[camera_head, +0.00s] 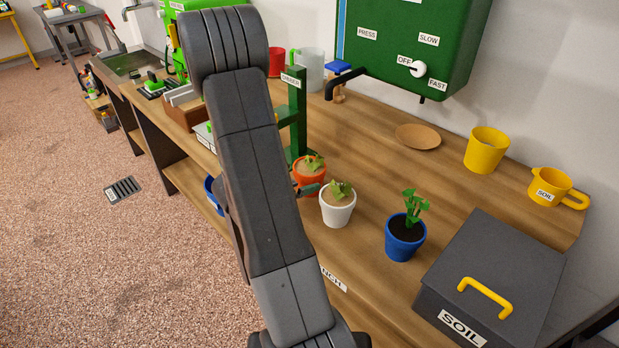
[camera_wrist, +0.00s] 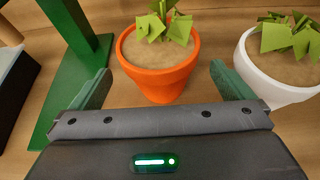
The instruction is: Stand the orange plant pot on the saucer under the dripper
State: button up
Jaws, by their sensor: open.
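The orange plant pot (camera_head: 310,181) stands upright on the wooden bench, partly behind my arm in the head view. It holds pale soil and a drooping green plant. In the wrist view the orange pot (camera_wrist: 160,72) is just ahead of my gripper (camera_wrist: 162,85), whose two green fingers are apart, one on each side of its lower front. The gripper is open and holds nothing. The brown saucer (camera_head: 418,136) lies empty on the bench at the back.
A white pot (camera_head: 338,208) stands close right of the orange pot; a blue pot (camera_head: 404,240) is further right. A green stand (camera_head: 297,115) is close on the left. Bench between pots and saucer is clear.

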aim_at(309, 173)
jog(key=shift+p+x, duration=0.5)
jog(key=shift+x, duration=2.25)
jog(key=shift+r, duration=0.2)
jog(key=shift+c, duration=0.2)
jog(key=shift+w, duration=0.1)
jog(key=c, duration=1.3)
